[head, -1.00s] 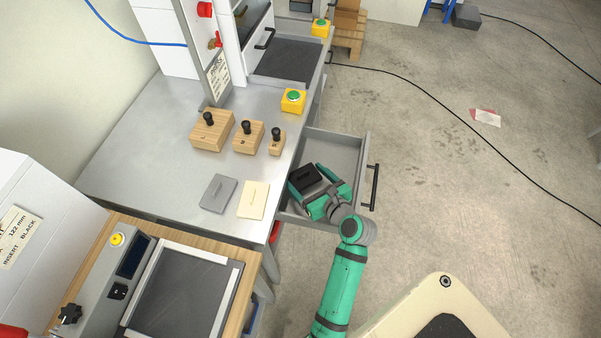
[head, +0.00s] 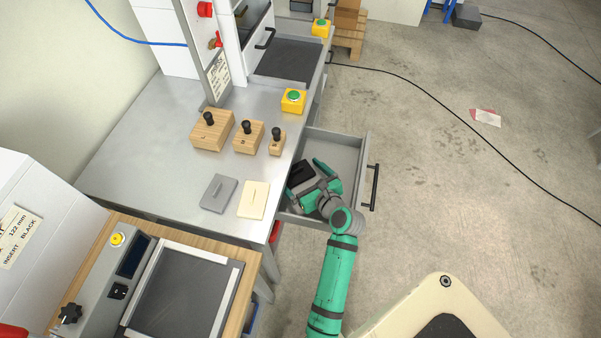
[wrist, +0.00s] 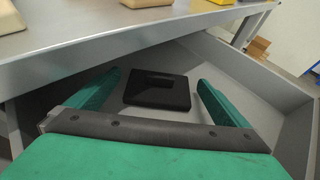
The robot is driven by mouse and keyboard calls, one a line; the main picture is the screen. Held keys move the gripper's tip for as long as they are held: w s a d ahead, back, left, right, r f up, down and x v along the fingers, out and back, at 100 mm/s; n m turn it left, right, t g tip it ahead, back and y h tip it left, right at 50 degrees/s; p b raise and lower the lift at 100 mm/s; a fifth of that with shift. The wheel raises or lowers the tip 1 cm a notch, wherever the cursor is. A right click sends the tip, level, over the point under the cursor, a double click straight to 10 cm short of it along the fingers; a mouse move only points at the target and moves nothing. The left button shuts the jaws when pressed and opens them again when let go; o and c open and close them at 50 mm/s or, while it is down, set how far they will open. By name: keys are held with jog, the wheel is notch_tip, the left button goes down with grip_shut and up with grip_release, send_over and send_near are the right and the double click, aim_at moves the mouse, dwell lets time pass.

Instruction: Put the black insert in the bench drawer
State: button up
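The black insert (head: 302,172) is inside the open bench drawer (head: 346,152), near its bench-side wall. In the wrist view the insert (wrist: 157,91) looks flat on the drawer floor (wrist: 200,66), a dark block with a raised grip. My gripper (head: 311,182) is low over the drawer with its fingers spread. In the wrist view the gripper (wrist: 158,88) has one finger on each side of the insert, with a visible gap at both. Part of the insert's near side is covered by the gripper in the head view.
The grey insert (head: 219,193) and the cream insert (head: 253,200) lie on the metal bench (head: 150,150). Several wooden blocks with black knobs (head: 248,138) stand behind them. The drawer's black handle (head: 375,187) is on its outer front. The drawer's far part is clear.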

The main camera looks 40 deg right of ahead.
jog(key=shift+r, duration=0.15)
jog(key=shift+s+r, duration=0.1)
jog(key=shift+s, duration=0.1)
jog(key=v, duration=1.1)
jog(key=shift+s, duration=0.3)
jog(key=shift+d+r, duration=0.1)
